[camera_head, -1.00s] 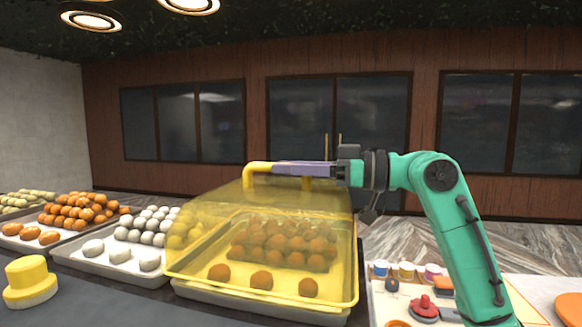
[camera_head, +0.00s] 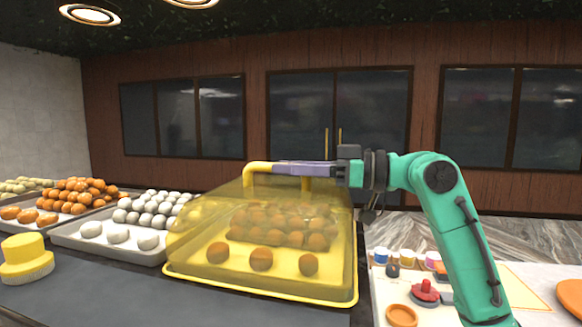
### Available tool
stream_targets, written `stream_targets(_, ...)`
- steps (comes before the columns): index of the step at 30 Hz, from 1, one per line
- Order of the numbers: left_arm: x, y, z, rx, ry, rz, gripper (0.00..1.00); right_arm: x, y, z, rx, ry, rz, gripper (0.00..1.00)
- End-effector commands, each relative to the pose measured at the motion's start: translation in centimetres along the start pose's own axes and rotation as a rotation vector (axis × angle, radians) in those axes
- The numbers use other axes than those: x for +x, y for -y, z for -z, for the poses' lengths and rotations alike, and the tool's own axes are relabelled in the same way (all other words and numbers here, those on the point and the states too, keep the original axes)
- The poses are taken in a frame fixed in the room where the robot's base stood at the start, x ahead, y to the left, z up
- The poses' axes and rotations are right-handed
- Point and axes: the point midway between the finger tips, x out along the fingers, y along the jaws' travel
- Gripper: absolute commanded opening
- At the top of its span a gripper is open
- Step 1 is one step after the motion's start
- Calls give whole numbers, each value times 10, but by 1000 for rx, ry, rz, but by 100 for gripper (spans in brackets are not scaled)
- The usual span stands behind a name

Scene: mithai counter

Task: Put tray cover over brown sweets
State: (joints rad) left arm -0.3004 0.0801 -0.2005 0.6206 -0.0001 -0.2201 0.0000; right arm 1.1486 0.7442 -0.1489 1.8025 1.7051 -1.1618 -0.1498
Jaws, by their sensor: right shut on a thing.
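The tray cover (camera_head: 215,215) is a see-through yellow dome with a wide rim and a yellow handle on top. It stands level over the brown sweets (camera_head: 262,259), which show through its front and side. Its rim appears to sit at tray level, and the tray under it is hidden. I cannot tell whether the rim rests on the tray or on the counter. My right gripper (camera_head: 285,168) comes in from the right and is shut on the cover's handle. My left gripper is not in view.
To the left stand a tray of white sweets (camera_head: 72,236), a heap of orange sweets (camera_head: 78,196) and a yellow brush (camera_head: 25,255). A board with small jars (camera_head: 406,257) and a red stamp-like item (camera_head: 426,292) lies right. The dark counter front (camera_head: 150,295) is clear.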

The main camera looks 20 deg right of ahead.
Motion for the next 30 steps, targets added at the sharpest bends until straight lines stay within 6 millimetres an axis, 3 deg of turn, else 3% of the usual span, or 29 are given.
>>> stream_targets(8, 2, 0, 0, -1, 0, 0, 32, 0, 0, -1, -1, -3, 0, 0)
stream_targets(9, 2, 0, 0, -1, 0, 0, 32, 0, 0, -1, -1, -3, 0, 34)
stream_targets(11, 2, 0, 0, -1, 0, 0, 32, 0, 0, -1, -1, -3, 0, 57)
stream_targets(18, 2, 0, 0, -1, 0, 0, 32, 0, 0, -1, -1, -1, 0, 57)
stream_targets(21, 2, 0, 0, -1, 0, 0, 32, 0, 0, -2, 0, 1, 0, 87)
stream_targets(30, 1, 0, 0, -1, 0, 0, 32, 0, 0, -1, 0, 0, 0, 87)
